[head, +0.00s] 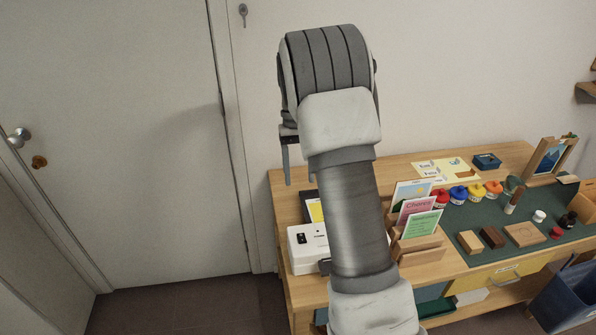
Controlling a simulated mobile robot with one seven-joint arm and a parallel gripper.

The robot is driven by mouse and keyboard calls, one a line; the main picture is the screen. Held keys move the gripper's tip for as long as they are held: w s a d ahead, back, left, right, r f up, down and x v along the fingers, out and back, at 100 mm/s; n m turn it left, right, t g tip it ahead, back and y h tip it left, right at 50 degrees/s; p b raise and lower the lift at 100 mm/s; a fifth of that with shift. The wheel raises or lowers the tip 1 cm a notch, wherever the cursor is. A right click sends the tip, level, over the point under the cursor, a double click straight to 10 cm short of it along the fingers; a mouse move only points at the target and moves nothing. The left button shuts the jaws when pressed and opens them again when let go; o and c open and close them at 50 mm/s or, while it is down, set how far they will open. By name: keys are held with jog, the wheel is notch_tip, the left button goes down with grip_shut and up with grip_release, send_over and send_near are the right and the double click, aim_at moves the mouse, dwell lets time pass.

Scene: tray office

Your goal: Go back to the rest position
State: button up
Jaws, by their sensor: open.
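My gripper (287,158) shows only in part in the head view, at the left of my raised arm. One dark finger points down, above and behind the left end of the wooden desk (284,192). The rest of my gripper is hidden behind my own wrist. It is open, and I see nothing held in the visible part. My arm rises through the middle of the picture and covers part of the desk.
A white box-like device (308,245) and a card holder (418,245) with several cards flank my arm. A green mat (470,220) holds paint pots, wooden blocks and small items. A blue bin (565,300) stands at lower right. A closed door (120,130) is left; floor before it is clear.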

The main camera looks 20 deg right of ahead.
jog(key=s+a+r+t, duration=0.4)
jog(key=s+a+r, duration=0.2)
jog(key=s+r, duration=0.6)
jog(key=s+a+n+t, duration=0.1)
jog(key=s+a+t, duration=0.1)
jog(key=s, duration=0.5)
jog(key=s+a+r+n+t, duration=0.1)
jog(key=s+a+t, duration=0.1)
jog(key=s, duration=0.5)
jog(key=shift+s+a+t+h, duration=0.2)
jog(key=shift+s+t+h, duration=0.1)
jog(key=shift+r, duration=0.1)
